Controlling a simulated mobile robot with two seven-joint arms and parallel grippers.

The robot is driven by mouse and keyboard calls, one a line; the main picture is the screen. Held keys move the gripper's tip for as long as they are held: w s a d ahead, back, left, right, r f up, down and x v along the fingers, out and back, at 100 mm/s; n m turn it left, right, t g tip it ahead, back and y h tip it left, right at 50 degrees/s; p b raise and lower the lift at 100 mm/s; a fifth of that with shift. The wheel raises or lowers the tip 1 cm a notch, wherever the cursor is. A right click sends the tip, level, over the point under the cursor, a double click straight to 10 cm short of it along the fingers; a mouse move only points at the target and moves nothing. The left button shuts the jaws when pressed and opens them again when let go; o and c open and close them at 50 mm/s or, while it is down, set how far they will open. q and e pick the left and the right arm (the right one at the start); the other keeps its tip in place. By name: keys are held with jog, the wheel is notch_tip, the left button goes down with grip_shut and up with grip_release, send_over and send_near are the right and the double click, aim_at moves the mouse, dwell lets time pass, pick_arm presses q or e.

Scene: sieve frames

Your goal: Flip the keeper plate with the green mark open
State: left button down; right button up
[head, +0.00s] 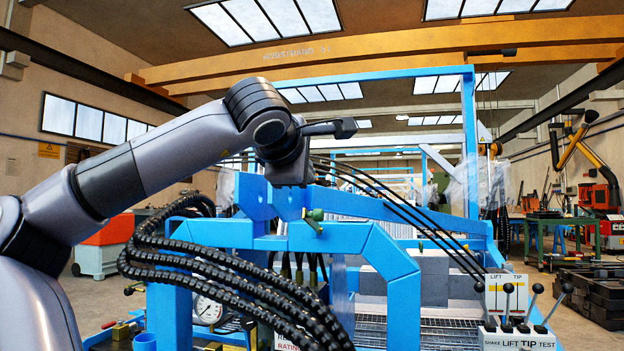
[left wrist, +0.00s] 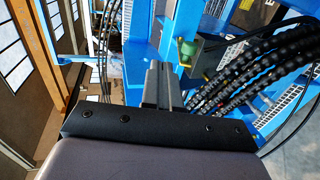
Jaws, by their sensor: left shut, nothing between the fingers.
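A small green-marked piece (head: 313,216), which looks like the keeper plate's mark, sits on the upper blue crossbeam (head: 285,243) of the machine. In the left wrist view the green mark (left wrist: 187,48) shows beside a dark plate-like part on the blue frame. I cannot tell the plate's exact outline or angle. My left gripper (left wrist: 159,68) is shut and empty, its dark fingers pointing toward the blue frame close beside the green mark, with no clear contact. In the head view my left wrist hangs above the crossbeam, just up and left of the mark. My right gripper is not in view.
Thick black hoses (head: 215,262) loop in front of the blue frame. A pressure gauge (head: 208,309) sits below. A lever box (head: 516,335) labelled LIFT and TIP stands at the right. Thin dark lines run diagonally above the frame.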

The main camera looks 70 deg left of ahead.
pick_arm(q)
jog(key=shift+v, duration=2.35)
jog(key=shift+f, duration=0.2)
